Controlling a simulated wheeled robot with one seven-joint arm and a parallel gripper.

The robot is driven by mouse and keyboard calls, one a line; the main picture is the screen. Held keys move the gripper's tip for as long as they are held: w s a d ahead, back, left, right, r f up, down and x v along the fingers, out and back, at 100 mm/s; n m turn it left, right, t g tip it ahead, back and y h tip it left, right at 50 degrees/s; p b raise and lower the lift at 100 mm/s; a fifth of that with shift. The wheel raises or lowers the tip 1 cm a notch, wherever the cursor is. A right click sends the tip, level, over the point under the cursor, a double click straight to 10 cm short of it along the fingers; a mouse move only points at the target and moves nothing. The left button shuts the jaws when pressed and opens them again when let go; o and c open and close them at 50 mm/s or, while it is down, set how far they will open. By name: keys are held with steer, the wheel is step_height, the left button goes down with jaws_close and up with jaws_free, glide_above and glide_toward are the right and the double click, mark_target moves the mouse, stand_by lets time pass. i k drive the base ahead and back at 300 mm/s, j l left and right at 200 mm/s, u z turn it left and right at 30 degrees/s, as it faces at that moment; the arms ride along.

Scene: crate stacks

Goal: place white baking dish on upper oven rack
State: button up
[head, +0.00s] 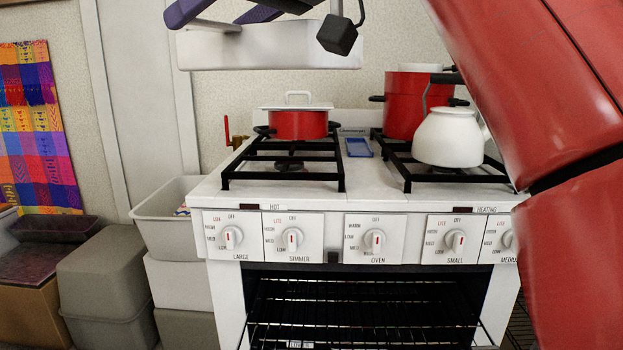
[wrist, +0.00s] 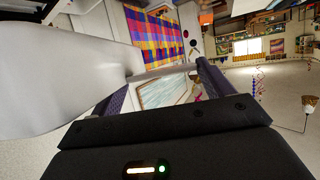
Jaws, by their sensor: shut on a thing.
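The white baking dish (head: 275,52) is at the top of the head view, held up in the air above the stove-top level. In the wrist view the dish (wrist: 65,70) fills the left side. My gripper (head: 217,16) has purple fingers and is shut on the dish at its handle end; the fingers also show in the wrist view (wrist: 167,73). The white oven (head: 225,290) has an open front, lower in the head view. The upper oven rack (head: 365,296), of dark wire, is visible inside. The deeper oven interior is dark.
On the stove top stand a red lidded pot (head: 298,124), a tall red pot (head: 405,105) and a white kettle (head: 448,138). Grey bins (head: 110,272) and an open grey crate (head: 168,232) stand left of the oven. My red arm fills the right side.

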mark_target(314, 325)
steer(key=k, duration=1.2)
